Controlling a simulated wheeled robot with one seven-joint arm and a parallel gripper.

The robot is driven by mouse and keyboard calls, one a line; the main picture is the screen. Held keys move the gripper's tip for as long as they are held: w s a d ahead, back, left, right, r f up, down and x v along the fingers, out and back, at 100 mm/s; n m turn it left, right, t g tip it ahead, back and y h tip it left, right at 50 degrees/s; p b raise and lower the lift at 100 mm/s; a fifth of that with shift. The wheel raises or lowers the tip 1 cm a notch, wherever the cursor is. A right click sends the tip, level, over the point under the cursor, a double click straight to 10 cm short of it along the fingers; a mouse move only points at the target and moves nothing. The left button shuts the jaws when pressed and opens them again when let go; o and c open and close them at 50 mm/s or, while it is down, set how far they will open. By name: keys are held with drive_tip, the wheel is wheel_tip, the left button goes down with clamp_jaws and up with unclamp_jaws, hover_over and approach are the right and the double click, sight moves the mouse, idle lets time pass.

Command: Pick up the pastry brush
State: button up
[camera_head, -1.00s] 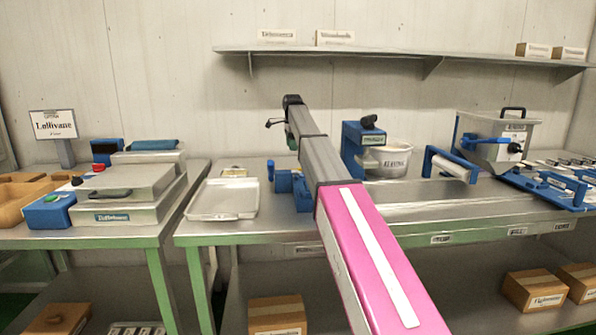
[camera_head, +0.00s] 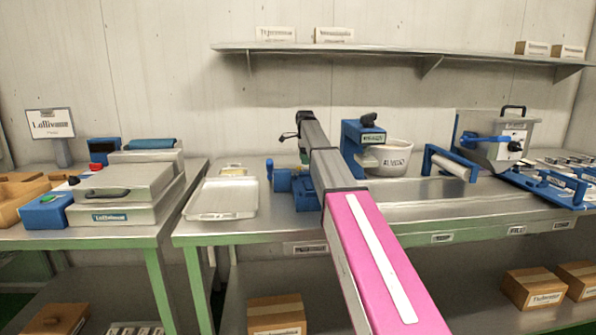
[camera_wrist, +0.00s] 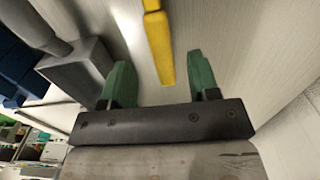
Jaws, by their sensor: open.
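In the wrist view a yellow bar (camera_wrist: 158,42), which looks like the handle of the pastry brush, lies on a pale metal surface. It runs from the top edge down between my two green fingers; its bristles are not visible. My gripper (camera_wrist: 160,62) is open, one finger on each side of the bar with a gap on both sides. In the head view my pink and grey arm reaches over the middle table and hides the brush; the gripper is mostly hidden behind it.
In the wrist view a grey block (camera_wrist: 78,75) stands close to the left finger.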

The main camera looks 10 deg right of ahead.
wheel_tip(320, 180, down, 4)
drive_tip(key=shift+r, duration=0.15)
drive_tip(key=shift+c, duration=0.3)
drive_tip(key=c, duration=1)
drive_tip(key=shift+o, duration=0.2)
drive_tip(key=shift+r, duration=0.1)
drive_tip(key=shift+w+r, duration=0.1)
drive_tip(key=shift+r, duration=0.35)
drive_tip(key=r, duration=0.2)
drive_tip(key=s+a+r, duration=0.1)
drive_tip(key=shift+r, duration=0.35)
drive_tip(key=s+a+r, duration=0.6)
drive_tip(key=s+a, duration=0.1)
drive_tip(key=shift+a+r, duration=0.15)
drive_tip(key=shift+a, duration=0.1)
